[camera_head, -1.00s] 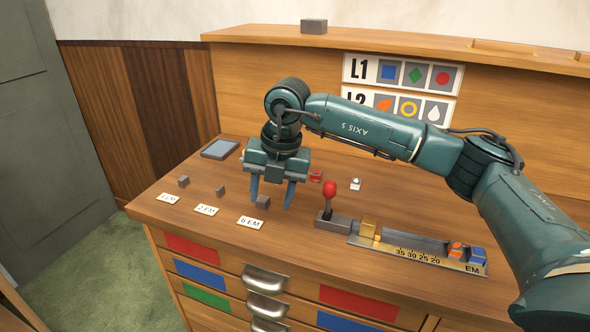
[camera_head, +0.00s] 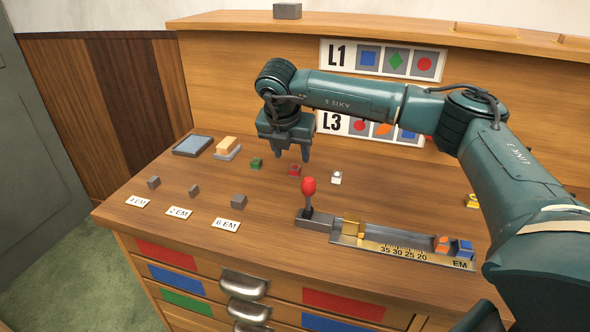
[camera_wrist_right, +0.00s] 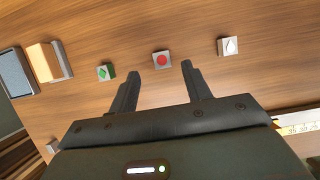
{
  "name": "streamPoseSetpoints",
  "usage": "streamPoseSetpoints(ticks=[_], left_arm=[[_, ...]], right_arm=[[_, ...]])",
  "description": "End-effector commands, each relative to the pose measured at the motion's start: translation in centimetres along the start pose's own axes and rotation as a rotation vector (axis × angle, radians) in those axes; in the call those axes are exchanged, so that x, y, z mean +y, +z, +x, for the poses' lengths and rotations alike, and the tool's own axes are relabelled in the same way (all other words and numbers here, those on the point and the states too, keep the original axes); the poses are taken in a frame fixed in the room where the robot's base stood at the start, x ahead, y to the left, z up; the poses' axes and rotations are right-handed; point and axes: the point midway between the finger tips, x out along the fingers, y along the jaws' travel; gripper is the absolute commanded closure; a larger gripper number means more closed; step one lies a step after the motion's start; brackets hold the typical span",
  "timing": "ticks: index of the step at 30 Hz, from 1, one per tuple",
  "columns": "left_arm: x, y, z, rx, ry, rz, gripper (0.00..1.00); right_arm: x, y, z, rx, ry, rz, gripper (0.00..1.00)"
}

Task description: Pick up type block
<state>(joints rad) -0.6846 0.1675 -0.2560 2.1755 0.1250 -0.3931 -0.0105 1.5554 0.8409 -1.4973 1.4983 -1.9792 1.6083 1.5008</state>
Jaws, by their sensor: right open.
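My right gripper (camera_head: 292,155) is open and empty, pointing down above the red type block (camera_head: 294,170). In the right wrist view the fingertips (camera_wrist_right: 161,70) stand on either side of the red-circle block (camera_wrist_right: 162,60), which lies just beyond them; I cannot tell the exact height gap. A green-diamond block (camera_head: 256,163) sits to its left and a white-drop block (camera_head: 336,177) to its right. A yellow block (camera_head: 473,201) is partly hidden by my right arm. An orange block (camera_head: 441,243) and a blue block (camera_head: 462,249) sit in the composing stick (camera_head: 400,249).
A red-knobbed lever (camera_head: 309,187) stands at the stick's left end. Grey spacers sit behind the labels 3 EM, 2 EM (camera_head: 179,212) and 6 EM (camera_head: 226,224). An ink pad (camera_head: 193,146) and a tan block (camera_head: 228,145) are back left. Sign L1 (camera_head: 382,59) hangs behind.

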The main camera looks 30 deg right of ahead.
Motion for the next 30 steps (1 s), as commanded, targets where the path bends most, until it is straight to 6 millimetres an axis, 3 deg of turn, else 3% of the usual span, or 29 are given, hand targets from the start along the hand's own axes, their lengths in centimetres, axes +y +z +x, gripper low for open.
streamPoseSetpoints(ticks=[9,18,30], left_arm=[[0.0,-0.3,-0.3,-0.007,-0.004,0.013,0.56],[0.0,-0.3,-0.2,-0.005,-0.004,0.016,0.56],[0.0,-0.3,-0.2,-0.005,-0.003,0.016,0.56]], right_arm=[[-0.3,-0.2,4.3,0.002,-0.002,0.001,0.51],[-0.3,-0.2,4.7,0.001,0.0,0.0,0.52],[-0.3,-0.2,4.7,0.001,0.001,0.0,0.85]])
